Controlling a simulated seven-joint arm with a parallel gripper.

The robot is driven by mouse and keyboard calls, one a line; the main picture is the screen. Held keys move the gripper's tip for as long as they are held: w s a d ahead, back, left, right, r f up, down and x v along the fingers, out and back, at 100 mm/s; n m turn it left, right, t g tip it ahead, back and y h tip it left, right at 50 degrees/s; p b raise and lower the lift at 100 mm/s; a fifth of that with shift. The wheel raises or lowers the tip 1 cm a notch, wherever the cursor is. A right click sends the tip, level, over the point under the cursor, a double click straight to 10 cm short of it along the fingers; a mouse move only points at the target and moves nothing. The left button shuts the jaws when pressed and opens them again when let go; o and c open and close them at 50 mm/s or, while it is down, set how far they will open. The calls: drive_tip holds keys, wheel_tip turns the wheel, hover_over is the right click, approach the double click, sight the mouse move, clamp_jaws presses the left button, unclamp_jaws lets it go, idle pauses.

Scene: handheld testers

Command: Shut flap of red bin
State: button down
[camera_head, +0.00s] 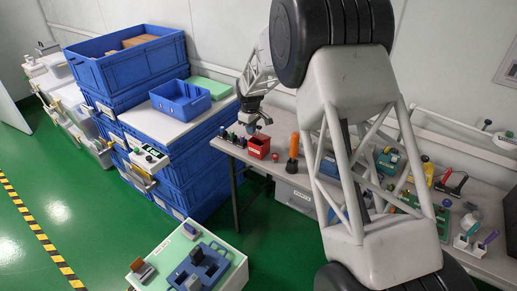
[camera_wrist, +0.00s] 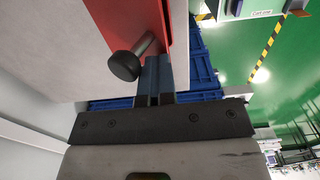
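The small red bin (camera_head: 258,148) stands near the left end of the grey workbench. Its flap is too small in the head view to tell its angle. In the wrist view a red panel of the bin (camera_wrist: 122,22) fills the top middle, with a dark round knob (camera_wrist: 126,65) sticking out on a short stem. My gripper (camera_head: 251,127) is just above and behind the bin in the head view. In the wrist view its two fingers (camera_wrist: 159,62) are together, close beside the knob and red panel; I cannot tell whether they touch. Nothing shows between them.
An orange-topped dark cylinder (camera_head: 294,146) stands right of the bin, and small items (camera_head: 231,137) stand to its left. Blue crates (camera_head: 182,100) are stacked beyond the bench's left end. My arm hides the bench's middle. Tools clutter its right side.

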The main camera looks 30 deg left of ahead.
sight(252, 138)
drive_tip(key=shift+d+f, duration=0.25)
drive_tip(key=shift+f, duration=0.4)
drive_tip(key=shift+s+d+f, duration=0.15)
drive_tip(key=shift+f, duration=1.2)
drive_tip(key=shift+r, duration=3.2)
drive_tip(key=shift+s+a+r, duration=0.1)
drive_tip(key=shift+a+r, duration=0.05)
drive_tip(key=shift+r, duration=0.5)
drive_tip(key=shift+a+r, duration=0.15)
drive_tip(key=shift+r, duration=0.5)
